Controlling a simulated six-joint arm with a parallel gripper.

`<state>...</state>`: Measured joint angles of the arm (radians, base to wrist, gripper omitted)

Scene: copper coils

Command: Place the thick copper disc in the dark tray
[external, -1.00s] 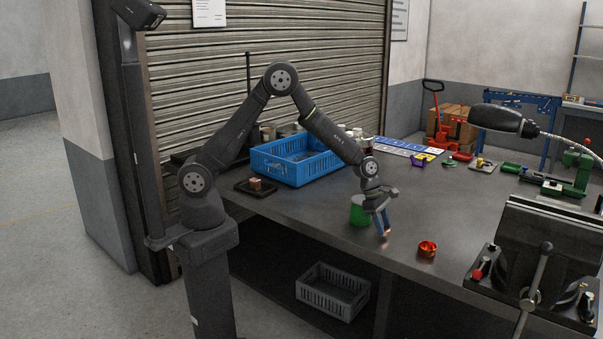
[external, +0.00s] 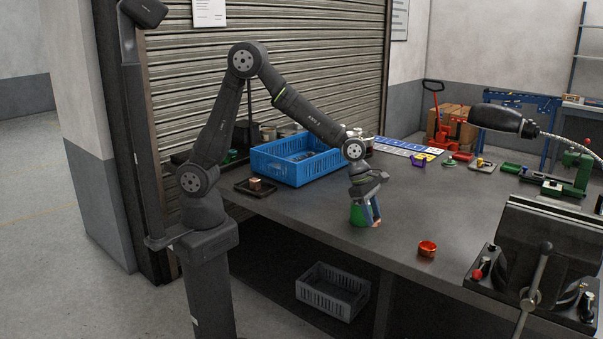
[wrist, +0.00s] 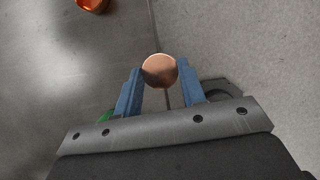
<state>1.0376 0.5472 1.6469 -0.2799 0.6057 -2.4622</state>
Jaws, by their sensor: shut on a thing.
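My gripper (external: 373,214) is above the front edge of the bench, beside a green object. Its blue fingers (wrist: 159,88) are shut on a round copper disc (wrist: 159,71), which shows face-on in the wrist view. In the external view the disc (external: 377,223) is a small copper spot at the fingertips, held low over the bench edge. The dark tray (external: 243,187) lies on the bench to the left, near my base. A small copper-coloured piece (external: 256,184) stands in it.
A blue crate (external: 298,177) stands behind and right of the dark tray. The green object (external: 357,215) is partly hidden by my gripper. An orange-red ring-like piece (external: 427,248) lies to the right, also in the wrist view (wrist: 92,5). A vise (external: 545,250) is at far right.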

